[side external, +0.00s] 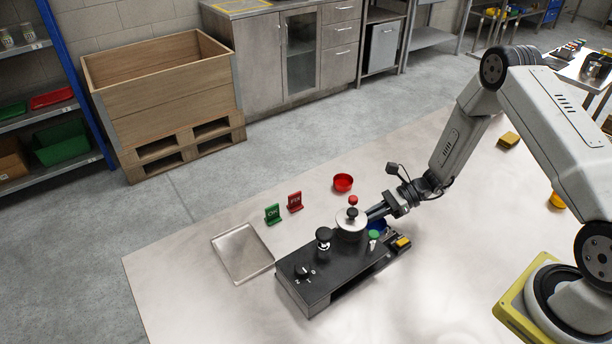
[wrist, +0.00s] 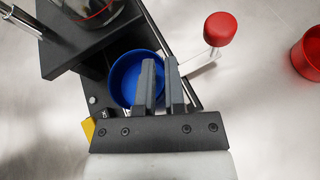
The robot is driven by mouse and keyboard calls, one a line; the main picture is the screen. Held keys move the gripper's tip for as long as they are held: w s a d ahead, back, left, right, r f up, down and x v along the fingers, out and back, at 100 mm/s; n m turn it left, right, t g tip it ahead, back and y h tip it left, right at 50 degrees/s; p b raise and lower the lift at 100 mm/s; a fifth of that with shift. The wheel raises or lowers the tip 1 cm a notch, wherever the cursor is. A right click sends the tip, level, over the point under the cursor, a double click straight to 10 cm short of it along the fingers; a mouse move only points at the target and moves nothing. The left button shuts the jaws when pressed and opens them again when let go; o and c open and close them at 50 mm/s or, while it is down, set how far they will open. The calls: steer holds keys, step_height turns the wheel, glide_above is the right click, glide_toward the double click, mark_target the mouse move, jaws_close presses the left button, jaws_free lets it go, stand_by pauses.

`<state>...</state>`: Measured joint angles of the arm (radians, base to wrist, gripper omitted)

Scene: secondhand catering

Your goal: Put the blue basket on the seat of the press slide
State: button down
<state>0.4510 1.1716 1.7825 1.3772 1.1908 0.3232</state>
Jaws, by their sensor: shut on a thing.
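The blue basket (wrist: 122,72) is a small round cup; in the side view only a sliver of it (side external: 380,225) shows behind my gripper. My gripper (wrist: 160,68) is shut on its right wall, one finger inside and one outside. The press (side external: 328,279) is a long black box with a dial, knobs and a pale disc on top. The basket is over the press's slide end (wrist: 93,84), beside the black upper block. The seat is hidden under the basket, and I cannot tell whether the basket touches it.
A red-topped lever (wrist: 220,29) stands close right of my fingers. A red bowl (side external: 343,183) is behind the press. Green (side external: 272,214) and red (side external: 295,202) signs and an empty metal tray (side external: 220,240) lie left. The front of the table is clear.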

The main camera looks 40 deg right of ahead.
steer(key=shift+f, duration=0.35)
steer(key=shift+f, duration=0.1)
steer(key=c, duration=0.7)
jaws_free()
steer(key=v, duration=1.2)
